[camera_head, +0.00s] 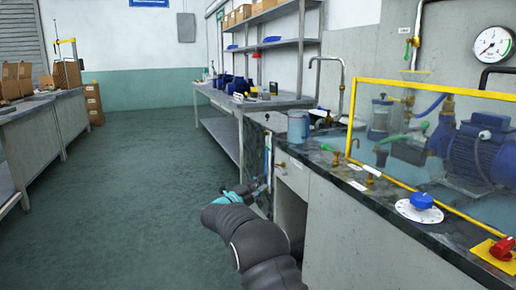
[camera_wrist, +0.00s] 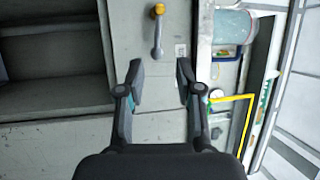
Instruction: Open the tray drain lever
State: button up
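A small lever (camera_wrist: 157,34) with a yellow-orange knob at one end and a grey arm shows on the pale cabinet front in the wrist view, beyond my fingertips. A small white label (camera_wrist: 180,50) is beside it. The pictures do not settle whether this is the tray drain lever. In the head view a small handle (camera_head: 281,166) on the cabinet front appears to be the same part. My gripper (camera_wrist: 158,84) is open and empty, its two dark fingers apart, with the lever ahead of the gap. In the head view my arm partly hides the gripper.
A yellow-framed clear guard (camera_head: 352,112) fronts the pump (camera_head: 480,150). The green floor (camera_head: 130,190) is clear at left.

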notch_tip(320, 180, up, 12)
jog(key=s+a+n+t+y, duration=0.25)
jog(key=n+t+y, duration=0.25)
jog(key=n+y, duration=0.25)
jog(key=s+r+n+y+p, duration=0.1)
jog(key=s+r+n+y, duration=0.5)
jog(key=s+n+y, duration=0.1)
jog(key=shift+s+d+r+n+g, duration=0.2)
jog(key=shift+s+n+g, duration=0.3)
jog(key=shift+s, duration=0.3)
